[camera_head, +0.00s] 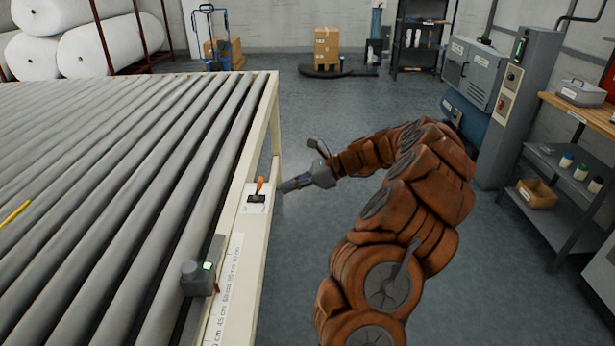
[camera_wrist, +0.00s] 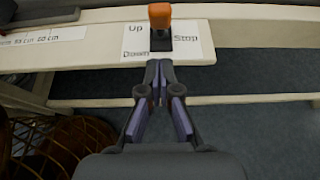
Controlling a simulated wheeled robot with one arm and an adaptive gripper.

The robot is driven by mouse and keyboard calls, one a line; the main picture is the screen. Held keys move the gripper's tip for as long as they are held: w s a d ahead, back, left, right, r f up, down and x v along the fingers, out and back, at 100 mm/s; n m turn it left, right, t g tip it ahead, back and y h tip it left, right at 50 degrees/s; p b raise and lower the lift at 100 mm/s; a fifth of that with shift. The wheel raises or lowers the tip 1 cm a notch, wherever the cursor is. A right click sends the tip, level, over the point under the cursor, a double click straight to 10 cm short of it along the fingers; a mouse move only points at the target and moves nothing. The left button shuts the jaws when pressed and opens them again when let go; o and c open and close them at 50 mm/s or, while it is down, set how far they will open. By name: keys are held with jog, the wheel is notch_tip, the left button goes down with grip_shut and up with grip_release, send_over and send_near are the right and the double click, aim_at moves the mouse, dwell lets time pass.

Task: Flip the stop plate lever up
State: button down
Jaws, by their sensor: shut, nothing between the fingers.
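The stop plate lever (camera_head: 260,185) has an orange handle on a black base and sits on a white label on the side rail of the roller conveyor. In the wrist view the lever (camera_wrist: 160,16) stands just beyond my fingertips, by a label (camera_wrist: 135,45) reading "Up", "Down" and "Stop". My gripper (camera_head: 284,188) is at the outer side of the rail, to the right of the lever in the head view. In the wrist view my gripper (camera_wrist: 159,62) has its fingertips together, empty, at the label's near edge. I cannot tell whether they touch the rail.
The roller conveyor (camera_head: 130,150) fills the left side. A grey device with a green light (camera_head: 202,277) and a ruler strip (camera_head: 226,290) are on the rail nearer me. A shelf bench (camera_head: 555,190) and machine cabinet (camera_head: 478,75) stand at the right.

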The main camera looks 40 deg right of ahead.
aim_at(259, 188)
jog(key=shift+w+a+r+p, duration=0.2)
jog(key=shift+w+a+r, duration=0.1)
jog(key=shift+w+a, duration=0.4)
jog(key=shift+w+a+r+p, duration=0.2)
jog(key=shift+w+a+r, duration=0.1)
jog(key=shift+w+a, duration=0.4)
jog(key=shift+s+a, duration=0.1)
jog(key=shift+s, duration=0.05)
